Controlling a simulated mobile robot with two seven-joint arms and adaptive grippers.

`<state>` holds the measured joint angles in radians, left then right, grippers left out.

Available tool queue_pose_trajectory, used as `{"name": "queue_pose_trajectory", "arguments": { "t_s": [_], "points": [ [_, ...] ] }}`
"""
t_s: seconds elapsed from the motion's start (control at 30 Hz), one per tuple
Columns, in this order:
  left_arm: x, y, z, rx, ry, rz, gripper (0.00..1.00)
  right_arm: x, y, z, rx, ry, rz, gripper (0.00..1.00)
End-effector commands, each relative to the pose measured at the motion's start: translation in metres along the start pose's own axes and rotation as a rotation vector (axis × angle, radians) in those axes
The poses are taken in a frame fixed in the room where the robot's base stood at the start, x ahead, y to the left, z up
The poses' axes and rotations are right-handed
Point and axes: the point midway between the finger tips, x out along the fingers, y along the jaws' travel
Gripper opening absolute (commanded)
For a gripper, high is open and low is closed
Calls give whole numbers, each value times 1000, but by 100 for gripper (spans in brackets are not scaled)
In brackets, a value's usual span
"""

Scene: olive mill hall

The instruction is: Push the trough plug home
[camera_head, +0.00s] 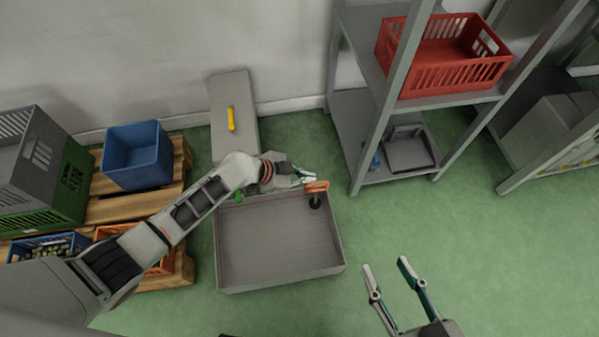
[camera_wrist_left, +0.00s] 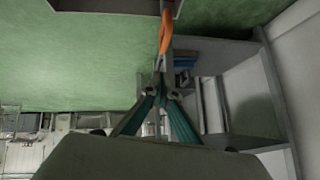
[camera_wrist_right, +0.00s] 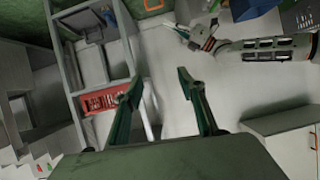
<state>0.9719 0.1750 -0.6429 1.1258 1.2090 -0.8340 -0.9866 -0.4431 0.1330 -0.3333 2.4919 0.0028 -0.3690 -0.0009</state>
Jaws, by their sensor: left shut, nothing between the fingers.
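The trough (camera_head: 280,282) is a wide, shallow grey basin on the floor in the head view. The plug (camera_head: 317,187) has an orange handle above a dark lower part and stands near the trough's far right corner; how deep it sits I cannot tell. My left gripper (camera_head: 305,177) is shut and empty, its tips just left of the orange handle. In the left wrist view the handle (camera_wrist_left: 166,32) shows just beyond the shut fingertips; whether they touch it is unclear. My right gripper (camera_head: 386,265) is open and empty, right of the trough and in front of it.
A grey shelf rack (camera_head: 365,150) with a red crate (camera_head: 445,75) stands at the back right. A grey box with a yellow handle (camera_head: 231,118) is behind the trough. A blue crate (camera_head: 137,155) stands on a pallet at left. The green floor at right is clear.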

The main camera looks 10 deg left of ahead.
Motion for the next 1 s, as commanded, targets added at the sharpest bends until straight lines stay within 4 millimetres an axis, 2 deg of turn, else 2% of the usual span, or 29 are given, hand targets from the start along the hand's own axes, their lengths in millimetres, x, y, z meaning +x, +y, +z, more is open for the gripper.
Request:
{"name": "queue_pose_trajectory", "arguments": {
  "t_s": [0.03,0.1,0.17,0.3,0.5,0.87,1.0],
  "points": [
    [17,8,7,-10,-3,10,0,2,-2,4,18,-2,-4,40],
    [30,8,7,-9,-3,10,0,3,-10,6,70,4,-16,40],
    [41,8,6,-10,-2,10,0,4,-17,8,114,9,-26,40],
    [54,7,23,-10,-6,8,0,5,-32,12,227,19,-48,40],
    [63,3,30,-4,-2,3,0,6,-42,11,316,35,-62,40],
    [63,-1,28,0,0,-2,0,6,-44,8,332,43,-65,40],
    [67,10,37,-3,-3,2,0,6,-45,14,347,33,-66,40]
  ]
}}
